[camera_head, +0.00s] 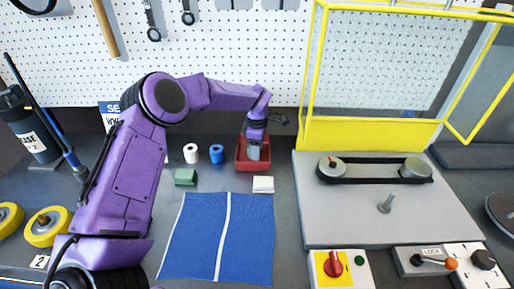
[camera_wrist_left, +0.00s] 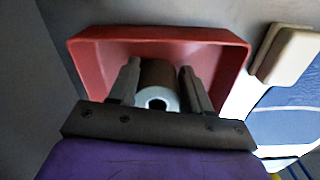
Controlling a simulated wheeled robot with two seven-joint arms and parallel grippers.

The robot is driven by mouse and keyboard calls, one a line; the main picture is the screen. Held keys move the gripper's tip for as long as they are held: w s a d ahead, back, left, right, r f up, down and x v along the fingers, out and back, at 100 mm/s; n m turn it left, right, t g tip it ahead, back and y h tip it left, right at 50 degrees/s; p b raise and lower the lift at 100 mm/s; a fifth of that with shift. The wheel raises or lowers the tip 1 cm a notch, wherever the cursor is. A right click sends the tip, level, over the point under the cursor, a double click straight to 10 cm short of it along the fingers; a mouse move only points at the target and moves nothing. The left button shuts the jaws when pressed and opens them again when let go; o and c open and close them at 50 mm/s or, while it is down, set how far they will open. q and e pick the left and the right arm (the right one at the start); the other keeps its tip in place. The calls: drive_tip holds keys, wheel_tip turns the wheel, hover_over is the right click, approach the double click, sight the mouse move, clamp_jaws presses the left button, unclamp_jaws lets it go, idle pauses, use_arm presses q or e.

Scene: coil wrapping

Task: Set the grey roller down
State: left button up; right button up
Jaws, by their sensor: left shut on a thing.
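My left gripper (camera_head: 254,150) reaches down to the red bin (camera_head: 241,166) at the back of the bench. In the left wrist view, its two fingers (camera_wrist_left: 162,88) are shut on the grey roller (camera_wrist_left: 158,75), a short cylinder with a pale end and a dark hole. The roller is within the outline of the red bin (camera_wrist_left: 85,62). I cannot tell whether it touches the bin floor. In the head view the gripper and bin wall mostly hide the roller. My right gripper is not in view.
A white roll (camera_head: 190,153) and a blue roll (camera_head: 217,153) stand left of the bin. A green block (camera_head: 185,177) and a white block (camera_head: 263,185) lie in front. A blue mat (camera_head: 195,235) lies nearer. The yellow-framed machine (camera_head: 330,215) stands at the right.

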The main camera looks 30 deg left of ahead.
use_arm(q)
drive_tip(key=shift+f, duration=0.15)
drive_tip(key=o, duration=1.2)
drive_tip(key=shift+r, duration=0.35)
drive_tip(key=shift+w+r, duration=0.1)
drive_tip(key=shift+r, duration=0.2)
wheel_tip(320, 180, up, 11)
drive_tip(key=shift+r+b, duration=0.1)
drive_tip(key=shift+b, duration=1.15)
